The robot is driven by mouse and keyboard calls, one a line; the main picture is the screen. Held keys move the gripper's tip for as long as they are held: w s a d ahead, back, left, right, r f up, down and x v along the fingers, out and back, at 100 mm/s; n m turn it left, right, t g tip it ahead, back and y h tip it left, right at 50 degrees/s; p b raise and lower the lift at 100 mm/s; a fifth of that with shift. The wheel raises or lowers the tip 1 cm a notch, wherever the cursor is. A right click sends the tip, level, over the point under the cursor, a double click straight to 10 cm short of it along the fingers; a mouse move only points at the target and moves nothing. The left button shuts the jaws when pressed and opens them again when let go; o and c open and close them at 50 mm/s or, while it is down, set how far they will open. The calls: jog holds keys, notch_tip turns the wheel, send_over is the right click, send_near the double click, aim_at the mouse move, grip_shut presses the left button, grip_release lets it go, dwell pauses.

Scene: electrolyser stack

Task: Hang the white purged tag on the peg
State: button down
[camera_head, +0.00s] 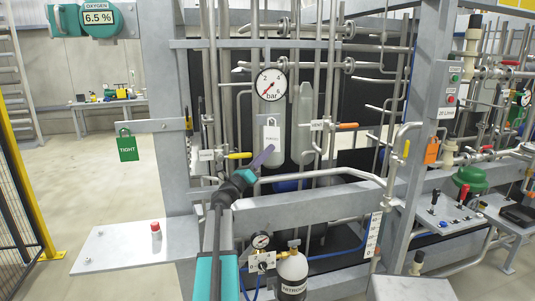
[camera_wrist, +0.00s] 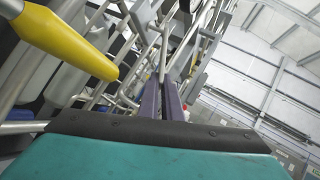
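The white purged tag (camera_head: 271,136) is upright in the head view, with its loop at the top, in front of a pale grey cylinder below the pressure gauge. My gripper (camera_head: 267,151) has its purple fingers at the tag's lower edge and appears shut on it. In the wrist view the fingers (camera_wrist: 162,100) lie close together, with a thin grey edge between them that looks like the tag seen edge-on. A grey bracket (camera_head: 150,126) on the left post carries a small round spot that may be the peg; I cannot tell for sure.
A green TIGHT tag (camera_head: 127,147) hangs at the bracket's left end. An orange tag (camera_head: 432,150) hangs on the right post. A yellow valve handle (camera_head: 239,155) is close to my gripper. The pressure gauge (camera_head: 270,84) and several pipes stand behind. A nitrogen bottle (camera_head: 292,275) stands below.

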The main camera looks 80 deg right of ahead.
jog(key=shift+w+d+f, duration=0.15)
jog(key=shift+d+f, duration=0.1)
dwell(0.7)
jog(key=c, duration=1.9)
grip_release()
jog(key=shift+f, duration=0.1)
jog(key=shift+o, duration=0.2)
